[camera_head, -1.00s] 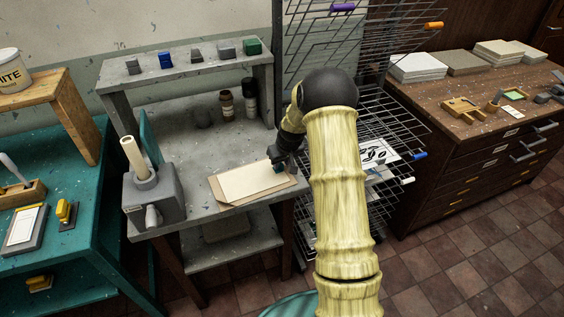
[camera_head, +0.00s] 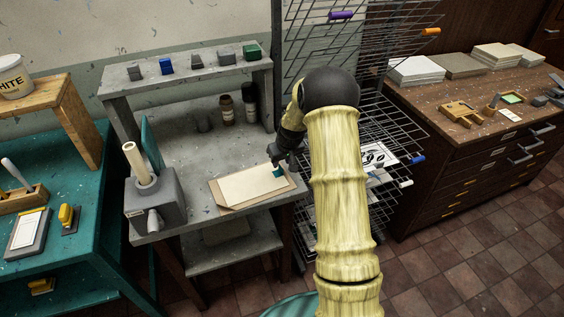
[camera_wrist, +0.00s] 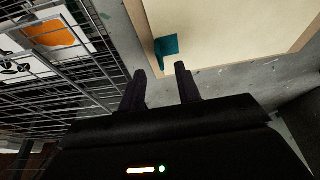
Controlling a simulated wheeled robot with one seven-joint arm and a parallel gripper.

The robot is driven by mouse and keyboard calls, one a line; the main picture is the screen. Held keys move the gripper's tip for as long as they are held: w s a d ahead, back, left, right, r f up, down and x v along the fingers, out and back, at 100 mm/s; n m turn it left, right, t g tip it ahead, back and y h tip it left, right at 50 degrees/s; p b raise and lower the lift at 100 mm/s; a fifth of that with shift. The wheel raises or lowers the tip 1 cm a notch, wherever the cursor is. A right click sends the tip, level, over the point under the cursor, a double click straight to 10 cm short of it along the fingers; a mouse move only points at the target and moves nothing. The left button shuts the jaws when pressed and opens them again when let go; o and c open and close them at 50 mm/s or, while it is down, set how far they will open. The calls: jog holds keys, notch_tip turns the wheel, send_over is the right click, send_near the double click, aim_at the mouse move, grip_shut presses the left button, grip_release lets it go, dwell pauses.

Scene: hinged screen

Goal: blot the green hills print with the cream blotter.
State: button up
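The cream blotter (camera_head: 245,187) lies flat on the grey bench, with brown edges of a larger sheet or board (camera_head: 218,196) showing around it. A teal tab (camera_head: 278,171) stands at its right end. In the wrist view, the cream sheet (camera_wrist: 225,25) and the teal tab (camera_wrist: 168,47) show just beyond the fingers. My gripper (camera_wrist: 160,70) is open and empty, its fingers apart and a little short of the tab. In the head view, my gripper (camera_head: 278,158) is just above and behind the tab. I cannot make out a green hills print; anything under the blotter is hidden.
A wire drying rack (camera_head: 385,110) holding prints stands close to the right of the bench, near my arm. A grey press-like block with a roller (camera_head: 152,200) stands at the bench's left. Bottles (camera_head: 227,109) and a raised shelf (camera_head: 190,72) are at the back.

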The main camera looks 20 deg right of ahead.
jog(key=shift+r+p, duration=1.15)
jog(key=shift+r, duration=0.95)
jog(key=shift+a, duration=0.1)
jog(key=shift+c, duration=0.2)
jog(key=c, duration=0.4)
jog(key=s+a+r, duration=0.1)
jog(key=s, duration=0.1)
jog(key=s+a+r, duration=0.1)
jog(key=s+r, duration=0.1)
jog(key=s+a+r, duration=0.2)
jog(key=shift+s, duration=0.15)
grip_shut()
jog(key=s+a+r, duration=0.2)
jog(key=s, duration=0.6)
jog(key=s+a+r+g, duration=0.1)
jog(key=s+a+r, duration=0.1)
jog(key=s, duration=0.5)
jog(key=s+a+r+m, duration=0.1)
jog(key=s+a+r, duration=0.1)
jog(key=s, duration=0.6)
jog(key=shift+s+a+r, duration=0.2)
jog(key=shift+s+a, duration=0.15)
jog(key=shift+w, duration=0.1)
